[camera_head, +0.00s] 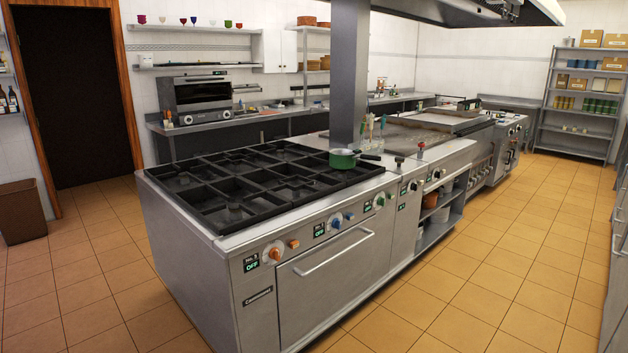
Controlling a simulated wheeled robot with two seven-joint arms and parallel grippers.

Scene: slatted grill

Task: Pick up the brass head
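I cannot make out a brass head in the head view; it may be hidden or too small to tell at this distance. Neither of my grippers shows. The slatted grill also cannot be told apart for sure; a flat cooking surface (410,133) lies beyond the grey post on the cooking island. Several upright tools with coloured handles (371,129) stand beside the post, too small to tell in detail.
A steel range (318,268) with black burner grates (235,186) stands close ahead. A green pot (342,160) sits at its right rear. Tiled floor (500,265) is clear along the right. A brown bin (22,212) stands left; shelves (583,100) stand far right.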

